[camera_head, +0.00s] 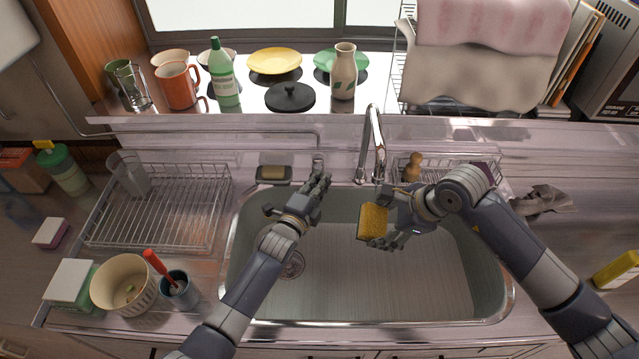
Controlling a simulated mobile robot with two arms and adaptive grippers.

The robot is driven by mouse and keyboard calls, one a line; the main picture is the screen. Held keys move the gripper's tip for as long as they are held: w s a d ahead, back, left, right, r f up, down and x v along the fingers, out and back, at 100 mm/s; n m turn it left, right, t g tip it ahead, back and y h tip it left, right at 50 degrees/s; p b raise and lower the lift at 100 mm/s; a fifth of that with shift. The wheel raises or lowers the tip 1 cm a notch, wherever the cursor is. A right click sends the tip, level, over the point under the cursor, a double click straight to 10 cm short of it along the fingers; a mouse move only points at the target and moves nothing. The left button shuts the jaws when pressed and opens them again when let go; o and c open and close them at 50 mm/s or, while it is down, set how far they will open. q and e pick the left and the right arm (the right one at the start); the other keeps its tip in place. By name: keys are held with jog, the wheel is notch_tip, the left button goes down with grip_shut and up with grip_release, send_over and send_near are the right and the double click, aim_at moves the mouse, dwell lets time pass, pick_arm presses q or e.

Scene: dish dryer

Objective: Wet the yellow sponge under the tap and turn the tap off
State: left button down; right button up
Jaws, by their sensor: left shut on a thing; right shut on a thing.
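The chrome tap (373,135) stands at the back rim of the sink, its spout curving down over the basin. The yellow sponge (373,221) is held upright in my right gripper (385,218), which is shut on it, over the basin just below the spout. Whether water is running is too small to tell. My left gripper (316,185) is at the back rim, its fingers shut at the small chrome tap handle (318,161); the fingers hide much of the handle.
The sink basin (400,285) is otherwise empty. A wire dish rack (170,230) stands at left, with a bowl (112,275) and a cup with a red-handled tool (178,288) in front. A soap dish (273,174) sits close left of my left gripper. A wooden-topped brush (413,165) stands right of the tap.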

pick_arm(q)
jog(key=shift+r, duration=0.2)
jog(key=c, duration=1.7)
grip_release()
jog(key=shift+s+a, duration=0.15)
jog(key=shift+s, duration=0.2)
jog(key=v, duration=1.1)
jog(key=shift+s+r, duration=0.1)
jog(key=shift+r, duration=0.05)
